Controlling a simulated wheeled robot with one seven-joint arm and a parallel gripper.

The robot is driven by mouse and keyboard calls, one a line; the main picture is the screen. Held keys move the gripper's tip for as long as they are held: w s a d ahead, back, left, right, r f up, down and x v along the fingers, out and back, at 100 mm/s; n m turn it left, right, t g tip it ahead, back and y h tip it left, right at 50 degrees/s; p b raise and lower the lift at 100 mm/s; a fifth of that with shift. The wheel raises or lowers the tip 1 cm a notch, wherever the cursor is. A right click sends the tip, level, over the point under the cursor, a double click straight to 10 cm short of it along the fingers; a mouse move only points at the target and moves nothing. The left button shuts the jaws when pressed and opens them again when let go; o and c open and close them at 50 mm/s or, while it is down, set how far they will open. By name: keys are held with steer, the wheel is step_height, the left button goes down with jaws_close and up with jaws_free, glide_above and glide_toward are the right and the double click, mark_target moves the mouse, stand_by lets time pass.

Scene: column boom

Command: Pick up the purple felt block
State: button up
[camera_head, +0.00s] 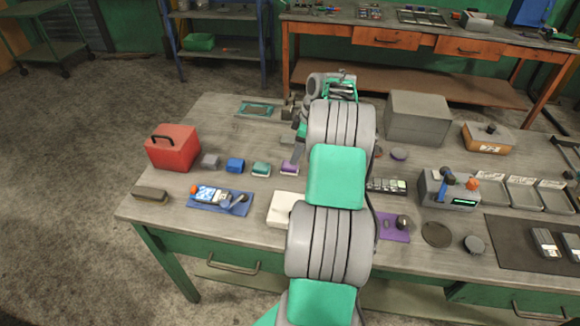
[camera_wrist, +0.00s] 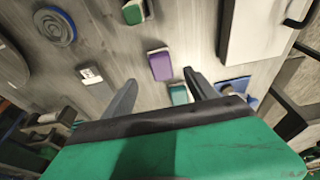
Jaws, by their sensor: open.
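The purple felt block (camera_head: 289,167), a small purple piece with a white edge, lies on the grey workbench at the end of a row of small blocks, left of my arm. It also shows in the wrist view (camera_wrist: 160,66), ahead of my fingers and between their lines. My gripper (camera_wrist: 163,88) is open, with two dark fingers apart and nothing held between them. In the head view my gripper (camera_head: 297,152) shows only in part, near the purple block; my arm hides much around it. I cannot tell its exact height above the bench.
A teal block (camera_head: 261,169), blue block (camera_head: 236,165) and grey block (camera_head: 210,161) lie left of the purple one. A red box (camera_head: 173,148) stands further left. A white box (camera_head: 283,208) lies in front, partly behind my arm. A grey box (camera_head: 417,118) stands back right.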

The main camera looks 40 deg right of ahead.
mark_target(290, 168)
steer(key=p+x, duration=0.2)
steer(key=x, duration=0.5)
steer(key=shift+a+f, duration=0.15)
steer(key=shift+f, duration=0.05)
jaws_close()
stand_by(0.4)
